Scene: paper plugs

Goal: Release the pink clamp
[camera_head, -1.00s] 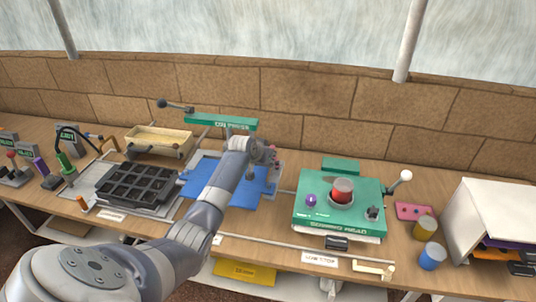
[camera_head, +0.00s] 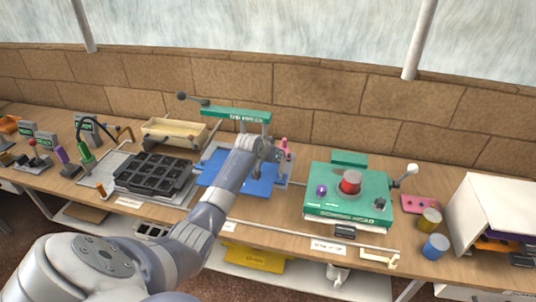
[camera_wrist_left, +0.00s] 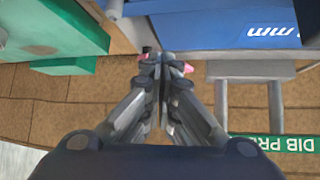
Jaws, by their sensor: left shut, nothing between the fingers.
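The pink clamp (camera_head: 283,146) is at the back right corner of the blue-topped press bed (camera_head: 245,187), mostly hidden by my left gripper in the head view. Only small pink bits of the clamp (camera_wrist_left: 188,68) show in the left wrist view, on both sides of the fingertips. My left gripper (camera_head: 277,156) is right at the clamp. In the left wrist view the gripper (camera_wrist_left: 164,58) has its fingers together with nothing between them. The tips overlap the clamp in view; I cannot tell whether they touch it. My right gripper is not in view.
The green press beam (camera_head: 235,114) stands just behind the bed, with a lever at its left. A green machine (camera_head: 330,205) with a red knob is close on the right. A black tray (camera_head: 152,175) lies left.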

